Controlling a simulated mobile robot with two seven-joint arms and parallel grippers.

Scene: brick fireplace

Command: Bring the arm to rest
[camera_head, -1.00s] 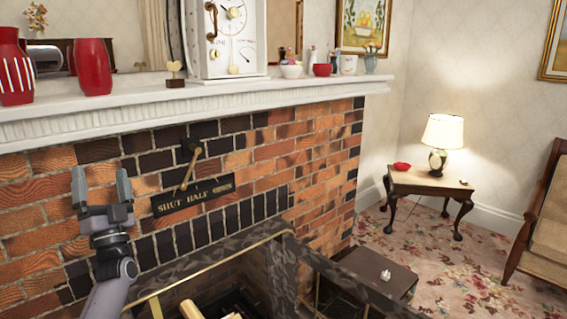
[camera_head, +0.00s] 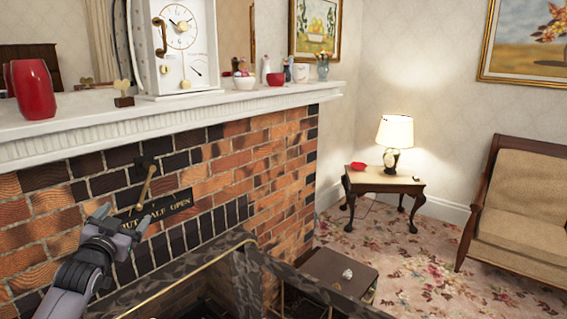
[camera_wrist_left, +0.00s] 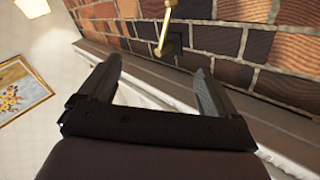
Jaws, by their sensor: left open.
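My left gripper (camera_head: 123,217) is at the lower left of the head view, open and empty, its fingers tilted up and to the right. It overlaps the left end of the dark plate (camera_head: 170,208) lettered with damper positions, hiding part of the words. A brass lever (camera_head: 145,186) hangs from a dark mount on the brick wall just above it. In the left wrist view the two fingers (camera_wrist_left: 156,72) are spread with nothing between them. The brass lever (camera_wrist_left: 165,32) shows beyond them, apart from the fingers. My right gripper is not in view.
The white mantel (camera_head: 200,112) juts out above, bearing a clock (camera_head: 180,45), a red vase (camera_head: 32,90) and small pots. The dark fireplace surround (camera_head: 190,262) lies below the gripper. A side table (camera_head: 385,180) with a lamp and an armchair (camera_head: 515,205) stand at right.

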